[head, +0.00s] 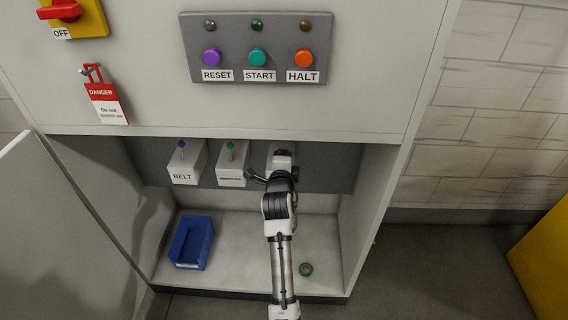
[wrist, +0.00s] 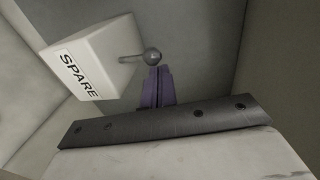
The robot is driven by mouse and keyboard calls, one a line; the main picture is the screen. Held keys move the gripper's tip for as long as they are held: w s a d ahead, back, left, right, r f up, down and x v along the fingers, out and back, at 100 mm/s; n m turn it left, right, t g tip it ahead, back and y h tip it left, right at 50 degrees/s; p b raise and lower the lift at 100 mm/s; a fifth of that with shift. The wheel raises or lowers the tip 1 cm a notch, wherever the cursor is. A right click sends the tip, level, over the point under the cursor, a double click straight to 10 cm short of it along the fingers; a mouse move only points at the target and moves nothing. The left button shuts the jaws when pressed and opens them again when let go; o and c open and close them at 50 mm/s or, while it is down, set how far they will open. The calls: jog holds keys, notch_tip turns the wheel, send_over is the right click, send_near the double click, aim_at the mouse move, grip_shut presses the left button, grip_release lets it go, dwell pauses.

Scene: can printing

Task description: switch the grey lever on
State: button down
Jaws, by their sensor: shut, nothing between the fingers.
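The grey lever (wrist: 152,56) is a short metal stalk with a round grey ball end. It sticks out of a white box labelled SPARE (wrist: 85,65) in the wrist view. My gripper (wrist: 155,75) shows there as two dark purple fingers closed together, empty. Its tips are right beside the ball, just below it in the picture; I cannot tell whether they touch. I cannot tell the lever's setting.
A box labelled BELT (head: 183,175) with a blue-tipped lever (head: 181,144) and a box with a green-tipped lever (head: 230,146) stand to the left. A blue bin (head: 191,243) and a green ring (head: 306,269) lie on the cabinet floor. The button panel (head: 257,37) is above.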

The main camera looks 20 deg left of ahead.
jog(key=shift+w+a+r, duration=0.25)
jog(key=shift+w+r, duration=0.1)
jog(key=shift+w, duration=0.25)
jog(key=shift+w+a+r+g+p, duration=0.1)
jog(key=shift+w+r+g+p, duration=0.2)
jog(key=shift+g, duration=0.2)
jog(key=shift+w+g, duration=0.2)
jog(key=shift+g, duration=0.1)
jog(key=shift+w+a+f, duration=0.1)
jog(key=shift+w, duration=0.15)
jog(key=b+v, duration=0.2)
jog(key=v, duration=1.1)
jog(key=shift+s+b, duration=0.35)
jog(key=shift+s, duration=0.05)
